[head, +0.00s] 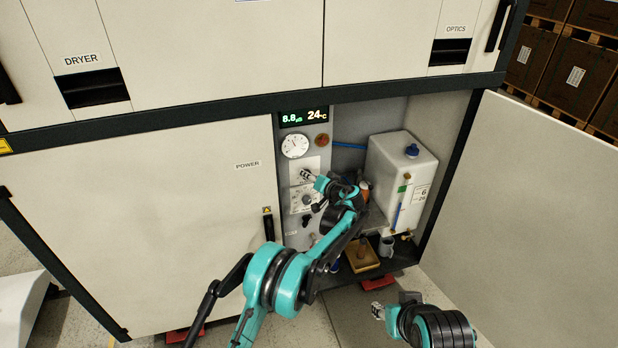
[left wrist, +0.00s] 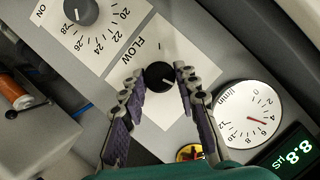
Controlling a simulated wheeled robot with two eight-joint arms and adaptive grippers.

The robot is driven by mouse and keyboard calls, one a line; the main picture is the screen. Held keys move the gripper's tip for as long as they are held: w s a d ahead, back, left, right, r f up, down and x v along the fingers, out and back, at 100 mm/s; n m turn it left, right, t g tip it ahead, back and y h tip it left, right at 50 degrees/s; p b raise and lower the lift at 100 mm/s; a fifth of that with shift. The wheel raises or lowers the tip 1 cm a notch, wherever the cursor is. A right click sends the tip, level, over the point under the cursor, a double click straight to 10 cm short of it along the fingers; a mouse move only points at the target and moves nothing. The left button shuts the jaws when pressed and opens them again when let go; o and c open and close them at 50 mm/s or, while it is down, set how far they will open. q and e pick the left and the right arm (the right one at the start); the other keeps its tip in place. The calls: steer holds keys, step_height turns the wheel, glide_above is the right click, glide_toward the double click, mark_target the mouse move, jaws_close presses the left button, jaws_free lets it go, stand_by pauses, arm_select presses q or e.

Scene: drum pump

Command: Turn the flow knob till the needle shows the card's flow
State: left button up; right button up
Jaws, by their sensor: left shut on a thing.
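The black flow knob (left wrist: 160,76) sits on a white plate marked FLOW. A pale line shows on its face. My left gripper (left wrist: 157,82) has its two fingers on either side of it and is shut on it; in the head view the gripper (head: 312,174) hides most of the knob. The round white flow gauge (head: 295,146) is above it, and also shows in the left wrist view (left wrist: 245,113), marked l/min. Its needle points near the 4, too small to read exactly. The white card (head: 421,194) on the tank seems to read 6 and 26. My right gripper (head: 378,311) is low, away from the panel.
A temperature knob (left wrist: 80,10) with a numbered scale is beside the FLOW plate. A display (head: 304,116) reads about 8.8 µS and 24 °C. The white tank (head: 403,167) stands right of the panel. An open door (head: 545,210) bounds the right side.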

stand_by(0.3)
arm_select(q)
steer(key=o, duration=1.2)
steer(key=shift+c, duration=0.2)
steer(key=v, duration=1.2)
steer(key=shift+f, duration=0.15)
